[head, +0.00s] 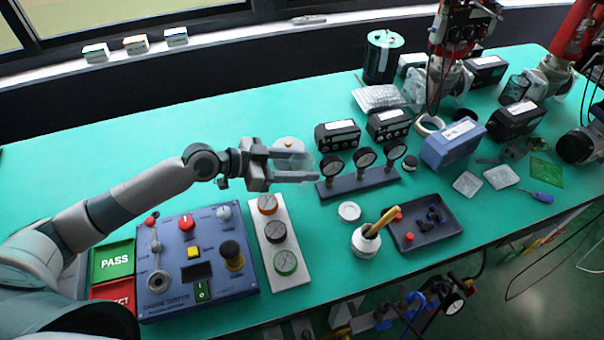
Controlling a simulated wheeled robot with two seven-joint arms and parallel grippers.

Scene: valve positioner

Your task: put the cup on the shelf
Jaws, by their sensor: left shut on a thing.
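My left gripper (309,168) reaches in from the left above the green table. It is shut on a clear, rounded, cup-like vessel (291,146), which sits between its two fingers. The fingers partly hide the vessel, and I cannot tell whether it touches the table. A darker see-through cup (515,88) stands at the far right of the table. A long pale ledge (220,39) runs along the window behind the table; no other shelf is clear. My right gripper is not in view.
A gauge stand (366,184) is close right of my gripper. A blue tester panel (196,263) and a dial plate (277,238) lie in front. Small boxes (136,45) stand on the ledge. A dark canister (382,56) is at the back. The table's back left is clear.

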